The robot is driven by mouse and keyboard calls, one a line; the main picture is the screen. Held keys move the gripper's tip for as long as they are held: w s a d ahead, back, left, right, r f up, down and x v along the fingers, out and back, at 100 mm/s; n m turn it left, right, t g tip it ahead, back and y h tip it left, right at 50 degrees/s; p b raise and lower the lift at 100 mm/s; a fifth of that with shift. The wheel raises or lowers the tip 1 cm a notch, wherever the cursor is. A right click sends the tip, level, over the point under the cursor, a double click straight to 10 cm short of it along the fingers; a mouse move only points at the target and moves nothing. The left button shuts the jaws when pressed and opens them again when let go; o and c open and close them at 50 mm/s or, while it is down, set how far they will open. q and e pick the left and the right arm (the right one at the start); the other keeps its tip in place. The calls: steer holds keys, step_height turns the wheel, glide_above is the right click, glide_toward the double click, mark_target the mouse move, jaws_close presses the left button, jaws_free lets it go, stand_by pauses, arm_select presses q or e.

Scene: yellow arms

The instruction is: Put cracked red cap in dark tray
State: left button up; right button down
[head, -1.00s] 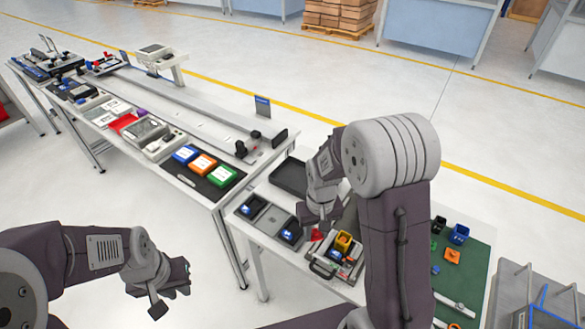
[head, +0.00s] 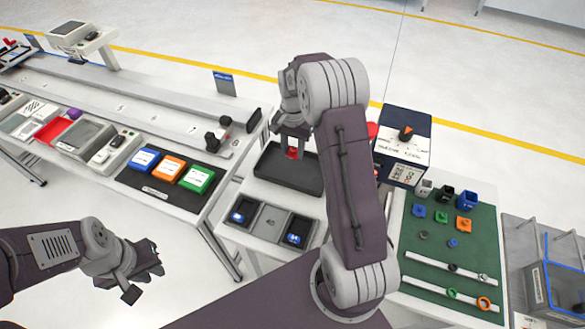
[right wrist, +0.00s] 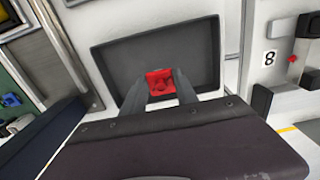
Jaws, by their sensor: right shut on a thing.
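The red cap (right wrist: 160,84) is held between the fingers of my right gripper (right wrist: 161,90), which is shut on it. In the head view the cap (head: 292,153) shows as a small red patch below my right gripper (head: 292,143). The dark tray (head: 270,184) lies on the white table, and the cap is over its area; I cannot tell how high above its floor. The tray (right wrist: 110,62) also fills the middle of the right wrist view. Cracks on the cap are too small to tell. My left gripper (head: 145,275) hangs empty at the lower left, its fingers apart.
In front of the tray are grey bins (head: 268,225) with blue items. To the right stand a dark box with an orange knob (head: 404,148) and a green mat (head: 440,235) with small coloured parts. A long table with blue, orange and green boxes (head: 168,168) is at left.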

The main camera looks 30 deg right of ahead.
mark_target(293, 171)
steer(key=shift+s+f, duration=0.1)
steer(key=shift+f, duration=4)
steer(key=c, duration=0.9)
jaws_free()
steer(key=shift+c, duration=0.2)
steer(key=shift+r, duration=0.1)
step_height(293, 171, up, 12)
steer(key=shift+r, duration=0.1)
steer(key=s+a+f+n, duration=0.1)
steer(key=s+a+n, duration=0.4)
steer(key=s, duration=0.4)
steer(key=s+a+f+n+t, duration=0.1)
steer(key=s+a+n, duration=0.3)
steer(key=s, duration=0.5)
steer(key=shift+a+f+n, duration=0.35)
steer(key=shift+a+n, duration=0.05)
steer(key=shift+a, duration=0.4)
